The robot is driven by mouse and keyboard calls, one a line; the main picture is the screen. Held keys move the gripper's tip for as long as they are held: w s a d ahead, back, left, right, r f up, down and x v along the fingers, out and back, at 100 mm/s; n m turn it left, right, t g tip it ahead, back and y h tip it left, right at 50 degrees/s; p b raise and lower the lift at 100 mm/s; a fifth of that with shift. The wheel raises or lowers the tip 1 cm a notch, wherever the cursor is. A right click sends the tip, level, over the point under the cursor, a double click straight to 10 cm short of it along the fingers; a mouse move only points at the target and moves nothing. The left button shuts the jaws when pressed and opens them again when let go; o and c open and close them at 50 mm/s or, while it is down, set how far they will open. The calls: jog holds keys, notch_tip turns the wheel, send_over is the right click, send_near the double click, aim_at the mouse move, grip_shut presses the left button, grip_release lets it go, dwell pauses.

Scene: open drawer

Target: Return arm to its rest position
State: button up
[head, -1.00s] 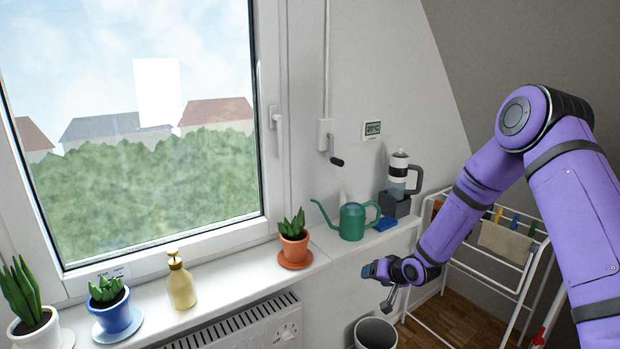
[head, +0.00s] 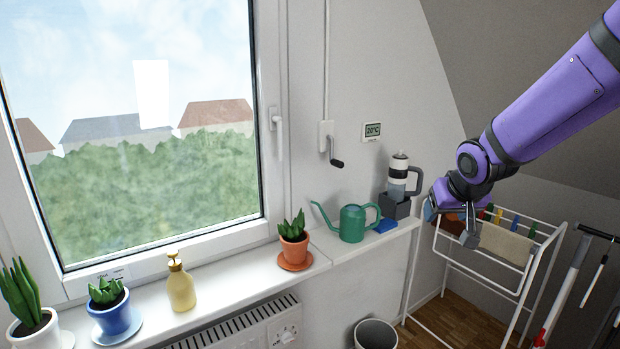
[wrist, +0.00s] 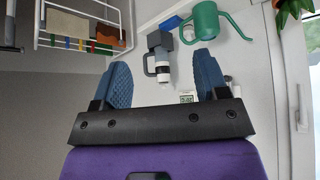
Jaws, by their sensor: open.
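My purple arm reaches in from the upper right in the head view. My gripper (head: 450,222) is in front of the drying rack, to the right of the ledge. In the wrist view my gripper (wrist: 162,85) shows two blue ridged fingertips spread wide apart, with nothing held between them.
A white drying rack (head: 519,279) with cloths stands behind and below my gripper. Potted plants and a yellow bottle (head: 181,286) line the sill. A bin (head: 375,333) stands below.

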jog(key=s+r, duration=0.3)
jog(key=s, duration=0.6)
jog(key=s+d+r+g, duration=0.1)
jog(key=s+r, duration=0.2)
jog(key=s, duration=0.7)
jog(key=s+r, duration=0.3)
jog(key=s, duration=0.6)
jog(key=shift+s+d+r+g, duration=0.15)
jog(key=shift+d+r+g, duration=0.15)
jog(key=shift+g, duration=0.1)
